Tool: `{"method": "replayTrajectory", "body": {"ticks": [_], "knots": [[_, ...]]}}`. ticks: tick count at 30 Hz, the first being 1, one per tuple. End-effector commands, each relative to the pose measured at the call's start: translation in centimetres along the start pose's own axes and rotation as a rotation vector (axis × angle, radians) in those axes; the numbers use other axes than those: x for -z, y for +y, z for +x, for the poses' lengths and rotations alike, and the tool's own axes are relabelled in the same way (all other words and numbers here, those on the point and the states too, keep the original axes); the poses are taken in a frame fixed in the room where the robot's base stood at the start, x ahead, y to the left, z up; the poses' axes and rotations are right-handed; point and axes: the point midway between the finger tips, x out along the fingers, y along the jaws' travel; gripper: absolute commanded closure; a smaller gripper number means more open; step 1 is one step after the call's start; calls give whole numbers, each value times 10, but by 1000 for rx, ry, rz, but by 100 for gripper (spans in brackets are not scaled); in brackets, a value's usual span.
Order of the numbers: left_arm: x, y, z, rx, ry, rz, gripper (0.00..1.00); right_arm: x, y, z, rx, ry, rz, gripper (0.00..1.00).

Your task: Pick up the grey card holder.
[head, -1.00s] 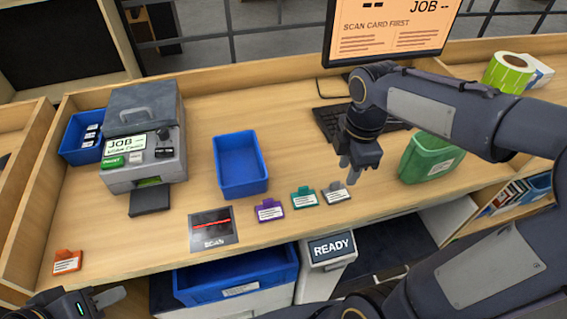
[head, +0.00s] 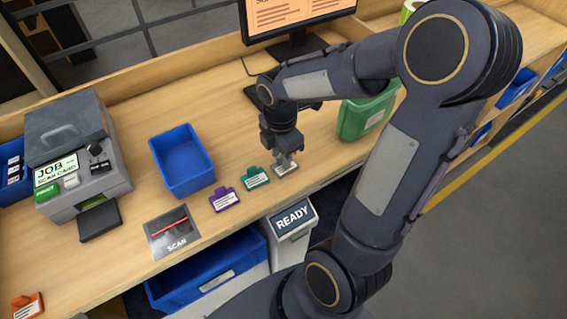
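The grey card holder (head: 286,171) lies on the wooden desk near its front edge, at the right end of a row with a teal card holder (head: 255,178) and a purple one (head: 224,200). My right gripper (head: 284,160) points down right at the grey card holder, its fingertips at the holder's upper part and partly covering it. Whether the fingers are closed on it or still apart is too small to tell. My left gripper is not seen in the head view.
A blue bin (head: 183,161) stands behind the row, and a green bin (head: 366,112) stands to the right of my gripper. A scan pad (head: 172,232), a grey job machine (head: 77,150) and an orange card holder (head: 27,305) are to the left. A READY post (head: 292,218) stands below the desk's front.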

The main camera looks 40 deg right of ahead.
Motion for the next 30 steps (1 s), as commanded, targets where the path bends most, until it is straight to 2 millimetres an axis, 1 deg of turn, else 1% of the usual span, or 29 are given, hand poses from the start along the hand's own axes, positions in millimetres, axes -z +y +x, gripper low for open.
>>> {"method": "replayTrajectory", "body": {"ticks": [1, 6, 9, 19, 22, 26, 29, 30], "knots": [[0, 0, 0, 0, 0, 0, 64, 0, 0, 0, 0, 0, 0, 66], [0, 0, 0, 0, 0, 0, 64, 0, 0, 0, 0, 0, 0, 89], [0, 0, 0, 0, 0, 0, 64, 0, 0, 0, -1, 0, 0, 100], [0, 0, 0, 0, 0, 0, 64, 0, 0, -1, -1, 0, 0, 100], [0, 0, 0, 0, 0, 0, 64, 0, 1, -5, -2, 0, 0, 100], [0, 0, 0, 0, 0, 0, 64, 0, 1, -16, -5, -1, 0, 100], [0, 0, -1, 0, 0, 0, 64, 0, 1, -32, -6, -1, 1, 100], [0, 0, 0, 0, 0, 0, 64, 0, -4, -39, -8, 0, 1, 100]]}}
